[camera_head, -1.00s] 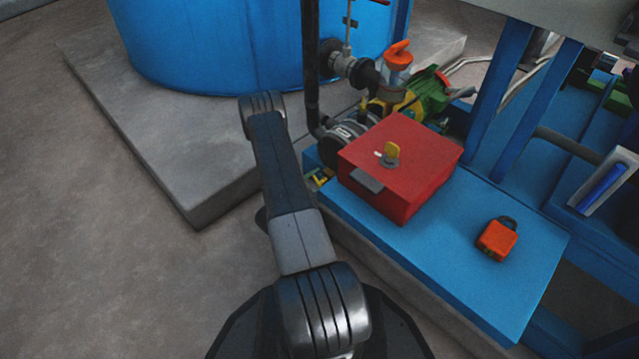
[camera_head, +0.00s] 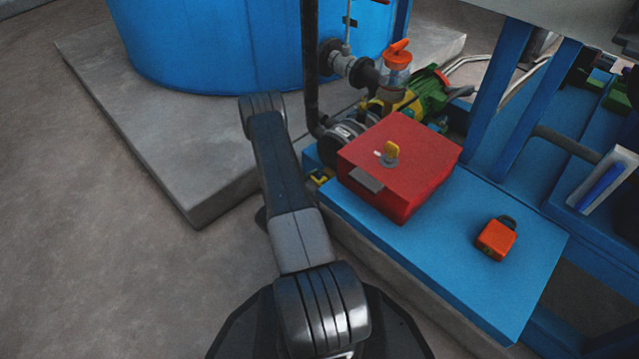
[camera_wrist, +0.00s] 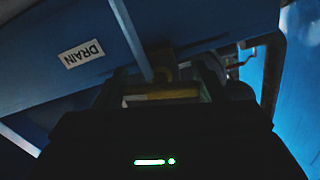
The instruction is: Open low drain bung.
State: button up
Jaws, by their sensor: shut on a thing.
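In the wrist view, my gripper (camera_wrist: 168,84) is shut on a dull yellow, brass-like piece, which I take to be the drain bung (camera_wrist: 160,95). It lies between the dark fingers under a blue surface. A white label reading DRAIN (camera_wrist: 81,54), upside down here, is on the blue surface to the left. The view is dark, so the bung's thread and how far it is seated cannot be told. In the head view, my arm reaches down beside the blue skid, and both gripper and bung are hidden.
A red box (camera_head: 402,165) with a yellow key switch and an orange padlock (camera_head: 496,239) are on the blue skid (camera_head: 450,265). A green pump (camera_head: 430,92) and pipework stand behind. A blue tank (camera_head: 220,45) stands on a concrete plinth (camera_head: 150,135). Floor at left is clear.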

jog(key=o, duration=1)
jog(key=shift+a, duration=0.1)
jog(key=p+v, duration=0.4)
jog(key=v, duration=0.9)
jog(key=shift+s+a, duration=0.2)
jog(key=shift+s, duration=0.1)
jog(key=shift+b+x, duration=2)
jog(key=shift+x, duration=4.95)
